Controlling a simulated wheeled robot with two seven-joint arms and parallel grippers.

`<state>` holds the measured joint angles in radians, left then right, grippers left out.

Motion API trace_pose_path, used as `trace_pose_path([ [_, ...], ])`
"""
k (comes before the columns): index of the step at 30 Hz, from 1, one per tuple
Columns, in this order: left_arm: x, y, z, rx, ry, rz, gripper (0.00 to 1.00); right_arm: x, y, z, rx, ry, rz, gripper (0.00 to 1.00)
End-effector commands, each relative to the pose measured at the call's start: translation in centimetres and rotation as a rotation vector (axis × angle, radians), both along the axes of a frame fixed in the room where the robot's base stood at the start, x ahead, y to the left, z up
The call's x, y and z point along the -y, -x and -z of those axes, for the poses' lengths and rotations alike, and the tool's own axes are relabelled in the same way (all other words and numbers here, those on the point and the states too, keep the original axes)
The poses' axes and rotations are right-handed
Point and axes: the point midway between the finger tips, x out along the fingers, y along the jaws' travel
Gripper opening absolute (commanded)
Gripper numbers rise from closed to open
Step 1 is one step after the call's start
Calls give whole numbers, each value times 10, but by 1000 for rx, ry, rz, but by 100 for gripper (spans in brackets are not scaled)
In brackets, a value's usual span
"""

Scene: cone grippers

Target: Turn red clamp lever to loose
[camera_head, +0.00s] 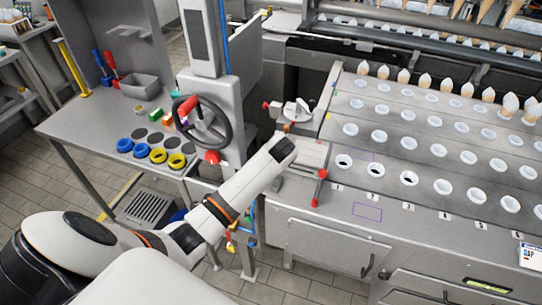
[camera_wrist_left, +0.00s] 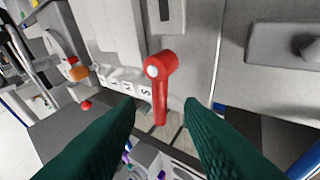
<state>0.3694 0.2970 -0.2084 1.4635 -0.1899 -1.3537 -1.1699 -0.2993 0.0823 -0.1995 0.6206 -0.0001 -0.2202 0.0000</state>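The red clamp lever (camera_wrist_left: 161,88) shows in the left wrist view, with a round hub and pale centre cap at the top and its arm pointing down. A small lettered scale plate lies to its left. I see no contact, and the depth gap is hard to judge. My right gripper is not in view.
A steel bench (camera_head: 80,122) with blue and yellow rings lies to the left. The cone machine (camera_head: 420,135) fills the right, with a red handle (camera_head: 319,187) on its near edge.

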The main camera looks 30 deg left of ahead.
Motion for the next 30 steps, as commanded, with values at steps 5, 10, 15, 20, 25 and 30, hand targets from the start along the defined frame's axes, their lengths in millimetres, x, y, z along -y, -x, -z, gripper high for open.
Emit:
trace_pose_path([
  [5, -7, -8, 12, 2, 1, -1, 34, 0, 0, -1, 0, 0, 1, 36],
  [10, -9, -9, 15, 2, 1, -1, 34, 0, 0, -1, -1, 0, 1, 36],
  [15, -9, -9, 15, 2, 1, -1, 34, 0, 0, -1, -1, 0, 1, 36],
  [20, -9, -9, 15, 2, 1, -1, 10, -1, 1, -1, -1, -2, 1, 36],
  [25, -8, -9, 15, 2, 1, -1, 0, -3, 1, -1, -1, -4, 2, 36],
  [30, -8, -9, 15, 1, 2, -16, 0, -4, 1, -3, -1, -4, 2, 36],
])
